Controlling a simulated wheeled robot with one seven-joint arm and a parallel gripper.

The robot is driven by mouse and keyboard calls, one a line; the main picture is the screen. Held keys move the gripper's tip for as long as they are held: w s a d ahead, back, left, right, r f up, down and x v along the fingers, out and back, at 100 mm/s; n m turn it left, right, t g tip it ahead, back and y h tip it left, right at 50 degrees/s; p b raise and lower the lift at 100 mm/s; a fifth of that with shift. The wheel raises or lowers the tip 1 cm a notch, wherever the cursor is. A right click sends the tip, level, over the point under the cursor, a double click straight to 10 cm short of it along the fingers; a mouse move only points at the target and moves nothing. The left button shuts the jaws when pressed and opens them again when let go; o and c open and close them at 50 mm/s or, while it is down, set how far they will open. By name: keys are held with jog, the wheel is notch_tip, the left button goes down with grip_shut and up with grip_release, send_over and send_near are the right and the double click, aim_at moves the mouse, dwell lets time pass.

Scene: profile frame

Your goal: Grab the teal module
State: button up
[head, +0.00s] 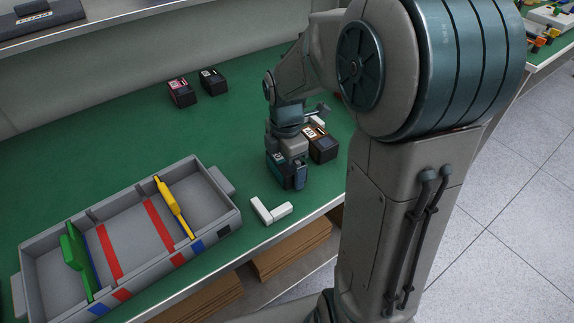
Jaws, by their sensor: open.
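My gripper (290,172) is low over the green bench, right of the grey frame, pointing down. A dark boxy module with a teal edge (274,162) shows directly at my fingers, on the bench. My jaws are open and seem to straddle it; my fingers and wrist hide much of it, and contact cannot be told.
A dark module with an orange-brown label (323,147) stands close to the right of my gripper. Two more modules, one red-labelled (181,92) and one white-labelled (213,82), stand at the back. A white L-shaped piece (269,211) lies in front. The grey frame (232,218) fills the left.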

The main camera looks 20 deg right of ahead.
jog(key=c, duration=0.8)
jog(key=shift+r, duration=0.1)
jog(key=shift+r, duration=0.5)
jog(key=r, duration=0.2)
jog(key=r+p, duration=0.1)
jog(key=shift+s+d+r, duration=0.25)
jog(key=shift+d+r, duration=0.05)
jog(key=shift+r, duration=0.05)
jog(key=s+d+r, duration=0.4)
jog(key=s+d, duration=0.1)
jog(key=s+d+r+p, duration=0.1)
jog(key=s+d+r, duration=0.1)
jog(key=d, duration=0.1)
jog(key=shift+s+r, duration=0.1)
jog(key=shift+s, duration=0.1)
